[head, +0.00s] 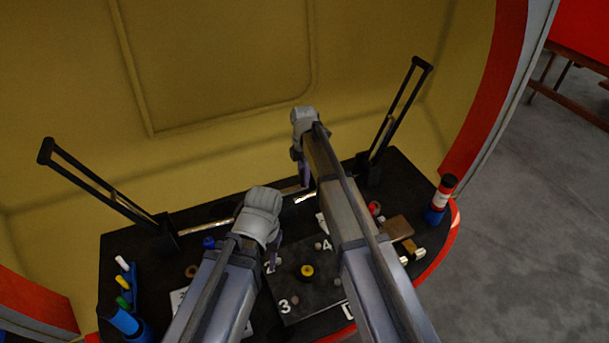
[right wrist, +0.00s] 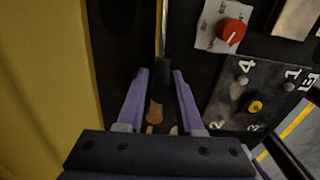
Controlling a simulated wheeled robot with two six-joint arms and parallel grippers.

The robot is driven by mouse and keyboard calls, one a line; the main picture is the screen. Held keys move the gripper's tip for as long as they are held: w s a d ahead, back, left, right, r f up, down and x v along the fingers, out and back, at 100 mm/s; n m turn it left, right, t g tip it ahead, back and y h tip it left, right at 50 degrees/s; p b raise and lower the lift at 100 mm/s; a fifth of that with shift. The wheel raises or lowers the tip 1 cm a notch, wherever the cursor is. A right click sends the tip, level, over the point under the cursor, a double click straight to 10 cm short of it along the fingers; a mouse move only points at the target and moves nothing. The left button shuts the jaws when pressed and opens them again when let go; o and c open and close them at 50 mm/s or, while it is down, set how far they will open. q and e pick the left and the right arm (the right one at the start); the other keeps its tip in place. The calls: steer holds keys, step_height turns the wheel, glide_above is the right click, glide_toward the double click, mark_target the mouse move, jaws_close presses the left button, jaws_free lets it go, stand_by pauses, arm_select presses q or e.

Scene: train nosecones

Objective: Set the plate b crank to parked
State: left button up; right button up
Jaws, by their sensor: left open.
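I cannot tell for certain which part is the plate b crank. My left gripper (head: 270,263) is open over the plate's left edge, near the 2. My right gripper (right wrist: 160,72) is open and empty; a brass rod with a black end (right wrist: 168,66) lies just beyond its fingertips.
A red knob (right wrist: 232,30) on a white card is beside the plate. Tall black levers stand at left (head: 90,178) and right (head: 397,110). A red-and-blue cylinder (head: 441,200) stands at the console's right edge; coloured markers (head: 124,284) are at the left.

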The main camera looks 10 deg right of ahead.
steer(key=o, duration=0.4)
step_height(320, 180, up, 8)
steer(key=p, duration=0.8)
steer(key=shift+f, duration=0.1)
steer(key=shift+s+a, duration=0.1)
steer(key=shift+s, duration=0.15)
steer(key=s+m, duration=0.6)
steer(key=s, duration=0.3)
steer(key=s+m, duration=0.6)
steer(key=s, duration=0.4)
steer(key=s+a+m+h, duration=0.1)
steer(key=s+m, duration=0.5)
steer(key=s, duration=0.4)
steer(key=shift+s, duration=0.1)
